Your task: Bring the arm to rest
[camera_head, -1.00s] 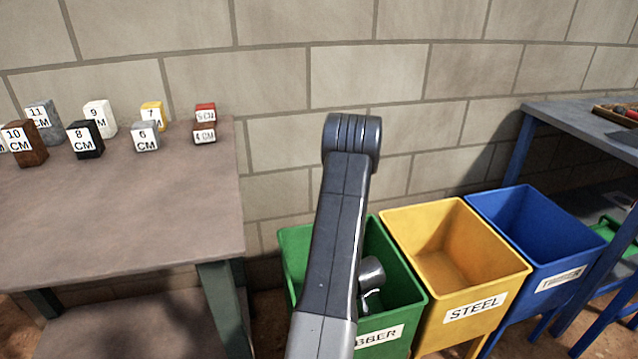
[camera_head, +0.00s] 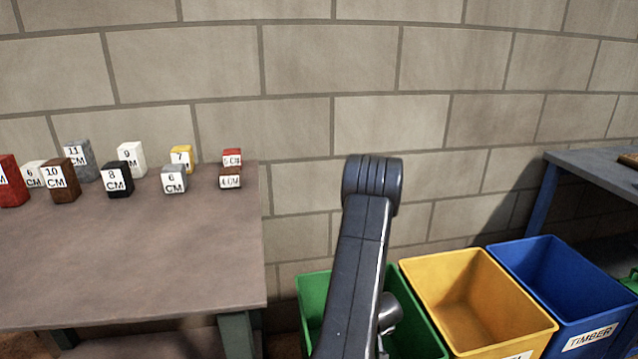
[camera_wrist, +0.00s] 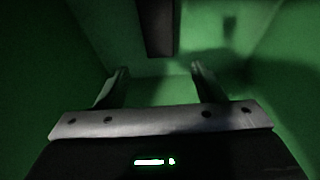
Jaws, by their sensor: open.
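My arm (camera_head: 362,255) rises in the middle of the head view and folds down over the green bin (camera_head: 313,295). A grey part of my wrist (camera_head: 390,312) shows inside the bin beside the arm link; the fingers are hidden in that view. In the wrist view my gripper (camera_wrist: 159,76) is open, with its two fingers apart and nothing between them. Green bin walls (camera_wrist: 270,80) surround it. A dark, long piece (camera_wrist: 157,25) shows beyond the fingertips, apart from them; I cannot tell what it is.
A yellow bin (camera_head: 470,300) and a blue TIMBER bin (camera_head: 560,280) stand right of the green one. A table (camera_head: 130,250) at left bears several numbered blocks (camera_head: 118,178). A block wall (camera_head: 300,120) stands behind. Another table (camera_head: 600,170) is at right.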

